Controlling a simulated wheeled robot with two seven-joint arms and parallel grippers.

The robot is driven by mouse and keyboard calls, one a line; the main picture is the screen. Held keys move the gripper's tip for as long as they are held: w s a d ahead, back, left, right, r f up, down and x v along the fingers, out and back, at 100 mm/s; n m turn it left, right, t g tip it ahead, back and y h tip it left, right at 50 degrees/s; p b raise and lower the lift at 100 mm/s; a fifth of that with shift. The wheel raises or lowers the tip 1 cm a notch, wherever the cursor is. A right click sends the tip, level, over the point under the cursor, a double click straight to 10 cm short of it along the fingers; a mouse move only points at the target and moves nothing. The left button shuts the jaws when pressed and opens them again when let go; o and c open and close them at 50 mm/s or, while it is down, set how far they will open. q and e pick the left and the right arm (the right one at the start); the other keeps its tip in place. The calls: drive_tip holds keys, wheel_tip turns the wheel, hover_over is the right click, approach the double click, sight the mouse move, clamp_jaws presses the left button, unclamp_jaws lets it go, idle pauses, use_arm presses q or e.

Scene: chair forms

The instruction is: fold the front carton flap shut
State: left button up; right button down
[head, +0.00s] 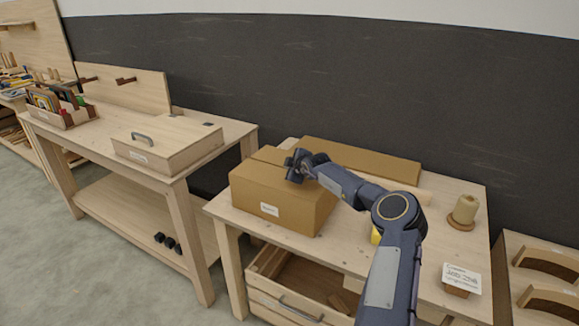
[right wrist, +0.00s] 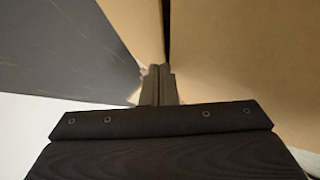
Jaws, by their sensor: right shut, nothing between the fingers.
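The brown cardboard carton (head: 270,190) stands on the right-hand wooden table, with a white label on its front face. Its top towards the front looks flat, but I cannot clearly tell the front flap apart. My right gripper (head: 296,165) is at the carton's top, shut and empty; I cannot tell whether it touches. In the right wrist view the shut fingers (right wrist: 159,84) point at brown cardboard (right wrist: 235,55), with a dark narrow gap between two cardboard surfaces just beyond the tips. My arm hides the carton's right rear part. My left gripper is not in view.
A long brown cardboard piece (head: 370,160) lies behind the carton. A thread spool (head: 464,210) and a small card on a block (head: 461,278) stand at the table's right. A drawer (head: 290,295) is open below. A lidded wooden box (head: 165,145) sits on the left table.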

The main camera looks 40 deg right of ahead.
drive_tip(key=shift+r, duration=0.15)
drive_tip(key=shift+r+p, duration=0.9)
drive_tip(key=shift+p, duration=0.1)
wheel_tip(320, 180, up, 4)
drive_tip(key=p, duration=0.3)
drive_tip(key=shift+a+f, duration=0.1)
drive_tip(key=shift+f, duration=0.05)
drive_tip(key=s+d+r+b, duration=0.1)
drive_tip(key=s+d+r, duration=0.1)
drive_tip(key=s+r, duration=0.4)
drive_tip(key=shift+s+d+r, duration=0.3)
drive_tip(key=shift+r, duration=0.15)
